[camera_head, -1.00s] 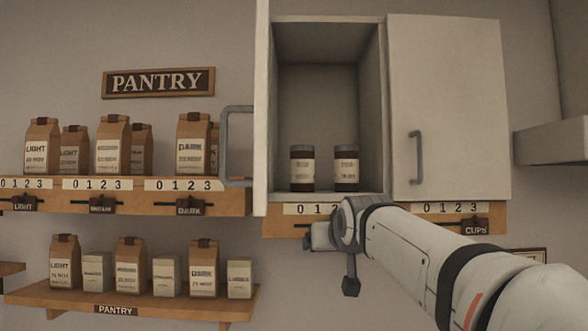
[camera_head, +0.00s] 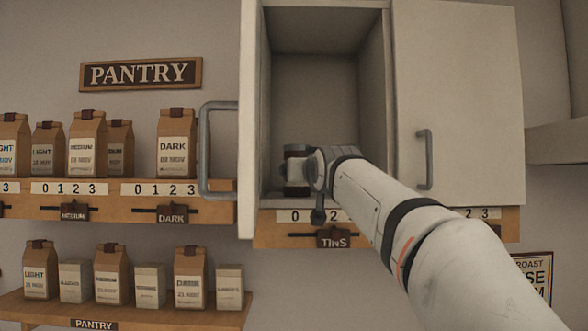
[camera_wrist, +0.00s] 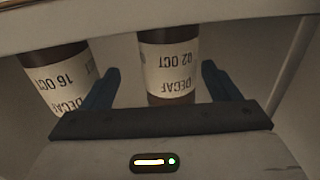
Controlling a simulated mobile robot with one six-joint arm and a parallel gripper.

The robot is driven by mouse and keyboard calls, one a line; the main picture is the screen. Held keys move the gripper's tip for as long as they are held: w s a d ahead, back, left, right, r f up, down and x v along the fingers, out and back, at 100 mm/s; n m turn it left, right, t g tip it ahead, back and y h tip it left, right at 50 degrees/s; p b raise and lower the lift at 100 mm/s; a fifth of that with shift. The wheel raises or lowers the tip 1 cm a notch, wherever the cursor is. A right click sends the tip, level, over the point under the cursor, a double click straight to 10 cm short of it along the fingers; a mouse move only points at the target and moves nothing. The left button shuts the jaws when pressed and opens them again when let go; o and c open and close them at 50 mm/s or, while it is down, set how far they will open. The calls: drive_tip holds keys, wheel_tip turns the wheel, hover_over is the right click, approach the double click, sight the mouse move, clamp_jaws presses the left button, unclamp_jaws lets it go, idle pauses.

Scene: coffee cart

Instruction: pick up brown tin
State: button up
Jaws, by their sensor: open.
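Two brown tins with cream DECAF labels stand in the open cabinet. In the wrist view one tin (camera_wrist: 169,72) is dated 02 OCT and stands between my gripper's blue fingers, with gaps visible beside it. The other tin (camera_wrist: 62,78), dated 16 OCT, stands left of the left finger and is partly cut off by it. Both labels appear upside down there. My gripper (camera_wrist: 160,84) is open. In the head view my wrist (camera_head: 330,168) is at the cabinet opening and hides most of the tins; part of one dark tin (camera_head: 296,152) shows to its left.
The cabinet's open left door (camera_head: 250,120) and its handle (camera_head: 203,150) stand close left of my arm. The closed right door (camera_head: 460,100) is to the right. A TINS rail (camera_head: 280,230) runs below the opening. Coffee bags (camera_head: 177,143) line shelves at left.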

drive_tip(key=w+p, duration=0.1)
drive_tip(key=w+a+p, duration=0.1)
drive_tip(key=w, duration=0.1)
drive_tip(key=w+a+p, duration=0.1)
drive_tip(key=w, duration=0.1)
drive_tip(key=shift+w, duration=0.35)
drive_tip(key=shift+s, duration=0.2)
drive_tip(key=shift+a, duration=0.1)
drive_tip(key=shift+c, duration=0.5)
drive_tip(key=c, duration=1.2)
